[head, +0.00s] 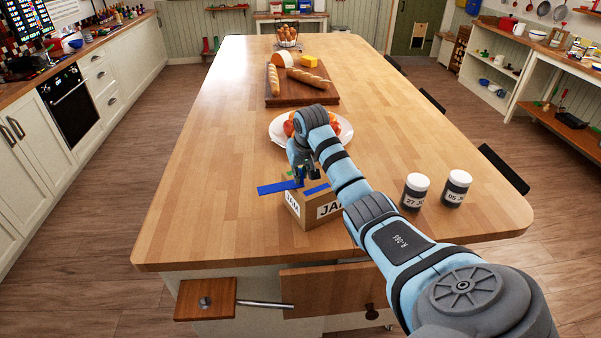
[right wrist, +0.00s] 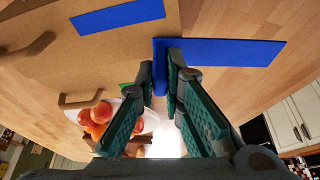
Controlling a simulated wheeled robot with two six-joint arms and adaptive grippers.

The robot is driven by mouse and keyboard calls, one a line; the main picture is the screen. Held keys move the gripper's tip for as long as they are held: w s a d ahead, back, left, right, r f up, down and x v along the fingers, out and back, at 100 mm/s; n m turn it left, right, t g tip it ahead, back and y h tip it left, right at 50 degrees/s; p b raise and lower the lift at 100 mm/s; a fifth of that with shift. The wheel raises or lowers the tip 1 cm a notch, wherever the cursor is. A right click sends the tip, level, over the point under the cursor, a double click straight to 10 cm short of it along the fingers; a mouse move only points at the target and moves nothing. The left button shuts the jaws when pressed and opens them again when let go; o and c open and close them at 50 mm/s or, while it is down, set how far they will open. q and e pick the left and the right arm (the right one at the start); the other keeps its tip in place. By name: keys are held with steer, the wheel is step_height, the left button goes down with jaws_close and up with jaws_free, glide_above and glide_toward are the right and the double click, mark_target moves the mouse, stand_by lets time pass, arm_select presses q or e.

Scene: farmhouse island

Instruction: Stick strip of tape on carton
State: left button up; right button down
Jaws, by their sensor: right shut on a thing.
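The brown carton (head: 309,207) stands near the front of the wooden island, with dark "JAM" lettering on white labels. One blue strip (head: 316,189) lies on its top; it also shows in the right wrist view (right wrist: 118,17). My right gripper (head: 299,178) is over the carton's left top edge, shut on another blue strip of tape (head: 275,187). In the right wrist view my fingers (right wrist: 160,82) pinch this strip (right wrist: 230,52) near one end, and the rest sticks out past the carton's edge. I cannot tell whether it touches the carton. My left gripper is not in view.
Two lidded jars (head: 415,191) (head: 456,188) stand right of the carton. A white plate (head: 277,130) of orange-red fruit sits behind it, partly hidden by my right arm. Farther back is a board (head: 300,98) with bread and cheese. The island's left side is clear.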

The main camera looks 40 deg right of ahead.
steer(key=shift+s+f, duration=0.1)
steer(key=shift+f, duration=0.35)
stand_by(0.6)
steer(key=c, duration=1.6)
jaws_free()
steer(key=shift+r, duration=0.1)
steer(key=shift+r, duration=3)
